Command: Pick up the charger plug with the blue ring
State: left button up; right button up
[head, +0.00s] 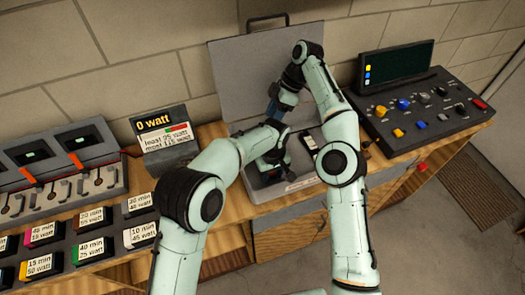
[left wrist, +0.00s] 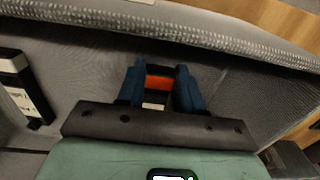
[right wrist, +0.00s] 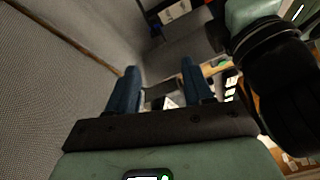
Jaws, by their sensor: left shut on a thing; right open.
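My left gripper (head: 273,158) reaches down into the open grey case (head: 285,187). In the left wrist view its blue fingers (left wrist: 159,82) are shut on a small black block with an orange-red band (left wrist: 159,83) and a pale part below. The block sits over the grey case lining. My right gripper (head: 285,100) is in front of the raised lid, above the left one. In the right wrist view its fingers (right wrist: 160,88) are apart with nothing held between them. I cannot make out a charger plug with a blue ring in any view.
The raised case lid (head: 258,70) stands behind both arms. A black and white item (left wrist: 22,85) lies in the case. Labelled coloured blocks (head: 90,250), charging units (head: 65,165) and a 0 watt display (head: 160,127) are left. A control panel (head: 425,110) is right.

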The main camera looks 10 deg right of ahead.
jog(key=s+a+r+m+t+h, duration=0.1)
jog(key=a+m+h, duration=0.2)
jog(key=m, duration=1.3)
jog(key=a+r+m+h, duration=0.1)
jog(key=a+m+h, duration=0.1)
jog(key=m, duration=1.5)
notch_tip(320, 180, down, 12)
jog(key=shift+d+r, duration=0.15)
jog(key=shift+r, duration=0.05)
